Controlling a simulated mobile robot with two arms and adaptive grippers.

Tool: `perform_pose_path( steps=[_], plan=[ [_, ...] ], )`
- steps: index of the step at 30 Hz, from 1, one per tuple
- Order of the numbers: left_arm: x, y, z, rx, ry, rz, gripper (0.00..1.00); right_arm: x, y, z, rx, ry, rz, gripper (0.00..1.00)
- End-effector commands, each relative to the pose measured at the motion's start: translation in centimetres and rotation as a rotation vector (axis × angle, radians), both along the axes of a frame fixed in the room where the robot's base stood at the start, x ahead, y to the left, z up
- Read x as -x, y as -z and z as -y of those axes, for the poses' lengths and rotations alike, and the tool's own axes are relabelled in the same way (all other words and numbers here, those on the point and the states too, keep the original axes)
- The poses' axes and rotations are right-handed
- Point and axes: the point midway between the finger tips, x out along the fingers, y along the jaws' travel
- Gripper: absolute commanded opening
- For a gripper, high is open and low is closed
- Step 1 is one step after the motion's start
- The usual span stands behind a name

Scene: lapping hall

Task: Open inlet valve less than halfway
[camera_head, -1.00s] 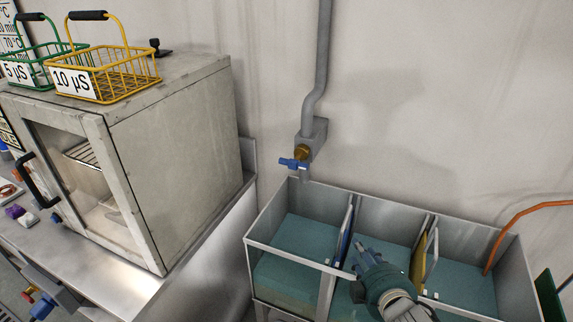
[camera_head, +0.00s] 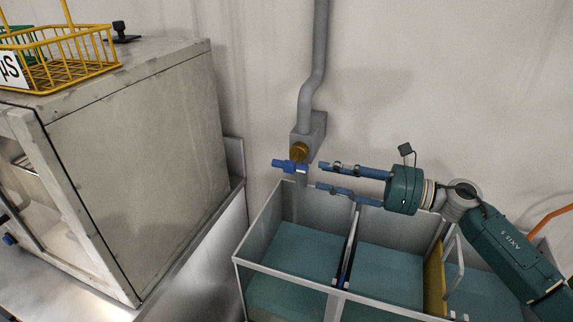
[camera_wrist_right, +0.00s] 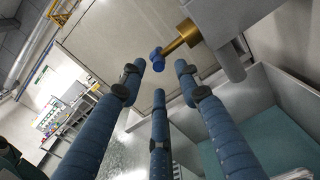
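The inlet valve has a blue handle (camera_head: 289,166) on a brass body (camera_head: 299,151), under a grey pipe on the wall, above the left end of the tank. My right gripper (camera_head: 320,177) points left at the valve, just right of the handle. Its fingers are spread and hold nothing. In the right wrist view the blue handle (camera_wrist_right: 158,58) and brass stem (camera_wrist_right: 183,40) lie beyond the open fingertips (camera_wrist_right: 159,82), apart from them as far as I can tell. My left gripper is not in view.
A metal tank (camera_head: 238,262) with several water-filled compartments stands below the valve. A metal oven-like cabinet (camera_head: 140,150) with a yellow wire basket (camera_head: 65,55) on top stands left. An orange hose (camera_head: 553,217) hangs at the right. The wall behind the gripper is bare.

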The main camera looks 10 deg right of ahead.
Motion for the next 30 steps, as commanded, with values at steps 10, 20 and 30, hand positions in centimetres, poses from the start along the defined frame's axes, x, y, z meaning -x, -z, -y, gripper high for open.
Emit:
perform_pose_path(
  steps=[10, 20, 30],
  plan=[
    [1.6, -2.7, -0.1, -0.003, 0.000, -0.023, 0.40, -3.5, -0.6, -5.3, -0.010, -0.002, -0.002, 0.33],
    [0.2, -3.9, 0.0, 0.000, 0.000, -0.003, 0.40, -5.5, -0.2, -8.4, -0.007, 0.000, -0.003, 0.33],
    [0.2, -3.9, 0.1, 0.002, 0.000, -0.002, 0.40, -5.6, -0.1, -8.6, -0.007, 0.000, -0.003, 0.27]
  ],
)
